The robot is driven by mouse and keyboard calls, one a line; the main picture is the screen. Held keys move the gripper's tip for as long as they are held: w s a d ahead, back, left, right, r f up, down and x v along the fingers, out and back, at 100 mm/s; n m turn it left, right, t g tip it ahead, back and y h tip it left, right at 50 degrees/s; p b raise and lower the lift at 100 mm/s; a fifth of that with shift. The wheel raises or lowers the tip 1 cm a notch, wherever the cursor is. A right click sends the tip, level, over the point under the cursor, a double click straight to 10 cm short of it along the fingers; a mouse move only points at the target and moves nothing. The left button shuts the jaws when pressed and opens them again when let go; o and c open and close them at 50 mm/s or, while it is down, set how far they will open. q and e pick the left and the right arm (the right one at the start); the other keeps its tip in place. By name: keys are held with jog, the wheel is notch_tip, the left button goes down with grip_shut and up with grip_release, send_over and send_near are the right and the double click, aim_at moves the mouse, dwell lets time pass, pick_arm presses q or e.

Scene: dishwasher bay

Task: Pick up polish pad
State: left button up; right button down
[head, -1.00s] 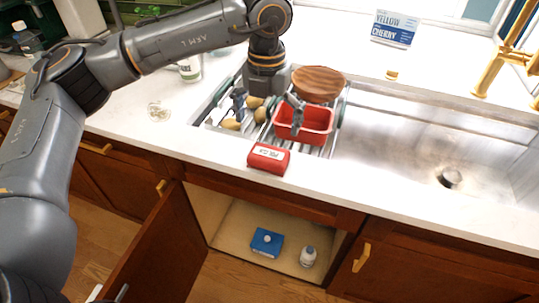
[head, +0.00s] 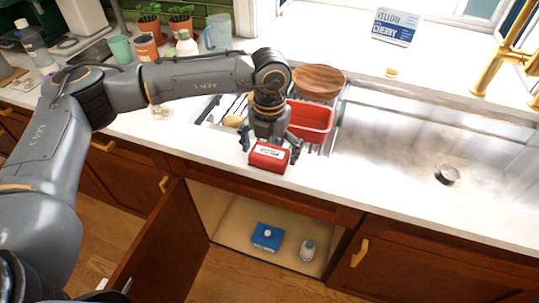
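The polish pad (head: 268,157) is a small red block with a white label on top. It lies on the white counter at the front edge, before the sink. My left gripper (head: 270,146) is over the pad's far side, pointing down. Its fingers are spread, one towards each end of the pad. I cannot tell whether they touch it. The pad's far edge is partly hidden by the gripper. My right gripper is not in view.
The sink (head: 400,140) is to the right. Below, an open cabinet holds a blue box (head: 267,237) and a white bottle (head: 307,250).

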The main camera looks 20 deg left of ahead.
aim_at(270, 152)
pick_arm(q)
jog(key=c, duration=0.9)
jog(key=shift+r, duration=0.2)
jog(key=shift+r, duration=0.25)
notch_tip(270, 152, up, 2)
jog(key=shift+r+b, duration=0.2)
jog(key=shift+b, duration=0.1)
jog(key=s+d+r+b, duration=0.1)
jog(key=s+d+r, duration=0.3)
jog(key=s+r, duration=0.1)
jog(key=s+d+r+b, duration=0.2)
jog(key=s+d+r, duration=0.2)
jog(key=s+d, duration=0.1)
jog(key=shift+s+d+r, duration=0.1)
jog(key=shift+d+r, duration=0.2)
jog(key=shift+r, duration=0.1)
